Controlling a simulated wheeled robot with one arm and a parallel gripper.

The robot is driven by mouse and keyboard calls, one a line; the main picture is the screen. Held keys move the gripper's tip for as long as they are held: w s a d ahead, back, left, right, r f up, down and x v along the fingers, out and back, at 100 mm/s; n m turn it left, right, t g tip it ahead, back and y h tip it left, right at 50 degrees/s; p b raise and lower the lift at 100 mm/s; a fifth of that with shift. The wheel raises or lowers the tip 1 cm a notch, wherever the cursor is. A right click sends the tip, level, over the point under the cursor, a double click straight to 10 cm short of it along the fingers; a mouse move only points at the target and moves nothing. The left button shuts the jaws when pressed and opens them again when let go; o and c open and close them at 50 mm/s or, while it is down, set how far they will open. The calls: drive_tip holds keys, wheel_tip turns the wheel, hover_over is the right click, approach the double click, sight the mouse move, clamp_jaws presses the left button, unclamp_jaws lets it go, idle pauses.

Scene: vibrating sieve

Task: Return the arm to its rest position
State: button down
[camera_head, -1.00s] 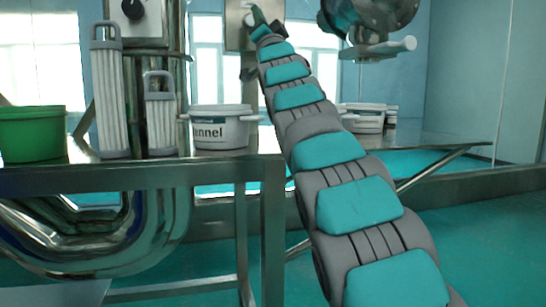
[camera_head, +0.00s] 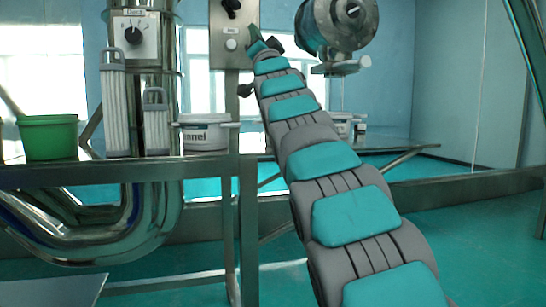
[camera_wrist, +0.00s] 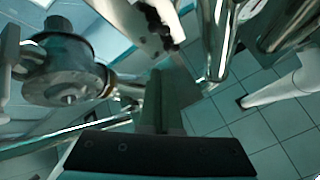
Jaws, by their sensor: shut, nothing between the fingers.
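My arm, grey with teal pads, stretches up from the lower right of the head view. My gripper (camera_head: 254,33) is at its far upper end, small and partly hidden by the arm, in front of a steel control panel (camera_head: 226,20). In the wrist view, my gripper's fingers (camera_wrist: 160,98) are together at the centre, with nothing seen between them. The panel's dark knobs show past the fingers in the wrist view.
A steel table (camera_head: 130,172) on the left carries a green bucket (camera_head: 48,138), white slatted racks (camera_head: 116,110) and a white tub (camera_head: 205,134). A round steel machine (camera_head: 335,25) hangs right of the arm. Teal floor (camera_head: 470,235) at right is open.

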drive_tip(key=w+d+f+m+g+h, duration=0.1)
drive_tip(key=w+d+f+g+h, duration=0.25)
drive_tip(key=f, duration=0.55)
drive_tip(key=d+f+m+g+h, duration=0.1)
drive_tip(key=d+f+g+h, duration=0.25)
drive_tip(key=d+f, duration=0.45)
drive_tip(key=s+d+f+g+h, duration=0.1)
drive_tip(key=s+d+f+g, duration=0.15)
drive_tip(key=f, duration=0.45)
drive_tip(key=s+d+f+g+h+p, duration=0.1)
drive_tip(key=s+d+f, duration=0.1)
drive_tip(key=s+f, duration=0.35)
drive_tip(key=s+d+f+g+h, duration=0.1)
drive_tip(key=s+d+f+g, duration=0.1)
drive_tip(key=f, duration=0.7)
drive_tip(key=s+d+f+n+g, duration=0.25)
drive_tip(key=s+f+g, duration=0.55)
drive_tip(key=s+f, duration=1.2)
drive_tip(key=s+f+n+g, duration=0.1)
drive_tip(key=s+f+g, duration=0.2)
drive_tip(key=s, duration=0.9)
drive_tip(key=s+a+f+n+g+y+p, duration=0.1)
drive_tip(key=s+f, duration=0.4)
drive_tip(key=s, duration=0.7)
drive_tip(key=shift+s+a+n+g, duration=0.2)
drive_tip(key=shift+n+g, duration=0.25)
drive_tip(key=shift+g, duration=0.7)
drive_tip(key=shift+w+a, duration=0.1)
